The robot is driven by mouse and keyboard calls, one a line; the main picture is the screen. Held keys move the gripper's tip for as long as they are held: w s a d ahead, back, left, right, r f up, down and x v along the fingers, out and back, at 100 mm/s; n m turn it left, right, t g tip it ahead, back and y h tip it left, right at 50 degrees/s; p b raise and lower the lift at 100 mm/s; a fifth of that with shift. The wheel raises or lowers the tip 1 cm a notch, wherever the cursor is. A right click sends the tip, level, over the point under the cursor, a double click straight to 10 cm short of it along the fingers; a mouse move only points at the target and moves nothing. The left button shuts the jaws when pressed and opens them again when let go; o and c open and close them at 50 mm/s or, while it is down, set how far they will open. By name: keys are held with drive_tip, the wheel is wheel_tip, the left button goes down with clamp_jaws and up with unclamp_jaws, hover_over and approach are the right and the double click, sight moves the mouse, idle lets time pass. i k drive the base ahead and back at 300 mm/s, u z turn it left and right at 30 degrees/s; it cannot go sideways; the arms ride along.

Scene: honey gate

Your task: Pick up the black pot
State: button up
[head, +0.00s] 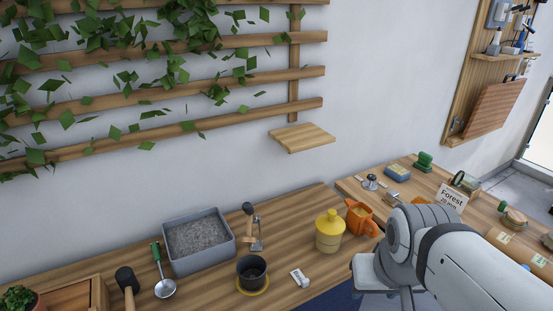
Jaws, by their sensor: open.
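The black pot (252,275) stands upright on a yellow saucer (266,287) near the front edge of the wooden table. Its open top faces up and its inside looks dark. Nothing is touching it from above. My white and grey arm comes in from the lower right, well to the right of the pot. I cannot make out my gripper's fingers in this view.
A grey tray of gravel (233,251), a green-handled scoop (165,287) and a dark mallet (126,280) are left of the pot. A wooden-handled tool (250,215) stands behind it.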

sight(249, 262)
drive_tip(key=z, duration=1.7)
drive_tip(key=k, duration=1.35)
drive_tip(key=u, duration=1.5)
drive_tip(key=i, duration=1)
drive_tip(key=u, duration=0.1)
